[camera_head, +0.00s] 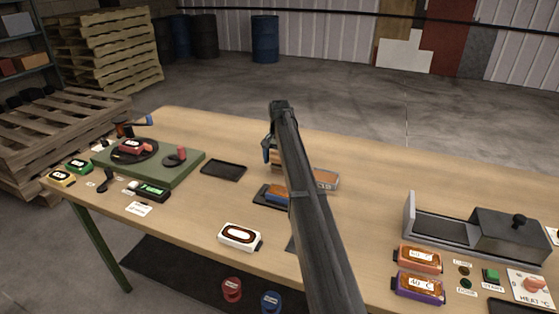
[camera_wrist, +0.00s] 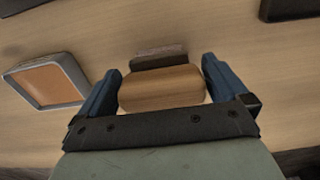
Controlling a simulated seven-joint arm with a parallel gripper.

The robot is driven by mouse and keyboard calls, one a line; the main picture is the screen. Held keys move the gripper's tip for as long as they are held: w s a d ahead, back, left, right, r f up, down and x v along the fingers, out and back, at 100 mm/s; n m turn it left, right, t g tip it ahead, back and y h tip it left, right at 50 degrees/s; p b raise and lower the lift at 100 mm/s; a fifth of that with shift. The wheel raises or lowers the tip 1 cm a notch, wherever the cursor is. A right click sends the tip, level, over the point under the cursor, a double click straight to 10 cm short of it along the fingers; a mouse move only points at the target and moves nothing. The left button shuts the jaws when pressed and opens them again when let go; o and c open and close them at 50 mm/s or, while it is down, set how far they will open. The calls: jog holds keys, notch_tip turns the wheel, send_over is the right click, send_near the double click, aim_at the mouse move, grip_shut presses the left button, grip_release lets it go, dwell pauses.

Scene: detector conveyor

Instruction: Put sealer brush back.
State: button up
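The sealer brush shows in the wrist view as a wooden block (camera_wrist: 162,88) with a dull pinkish-brown strip along its far edge. It sits between the two blue fingers of my gripper (camera_wrist: 162,85), which press against its two sides. In the head view my gripper (camera_head: 270,153) is over the middle of the table, partly hidden behind my dark arm. A bit of the wooden block shows there too. I cannot tell for sure whether the brush is clear of the table.
A grey-rimmed shallow tray with an orange inside (camera_wrist: 45,88) lies left in the wrist view. In the head view, an empty black tray (camera_head: 223,170), a blue-and-orange block (camera_head: 279,194) and a white device (camera_head: 240,237) stand nearby. A grey sliding-lid machine (camera_head: 505,232) stands right.

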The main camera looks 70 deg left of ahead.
notch_tip(320, 180, up, 12)
jog(key=shift+r, duration=0.15)
dwell(0.5)
jog(key=shift+w, duration=0.1)
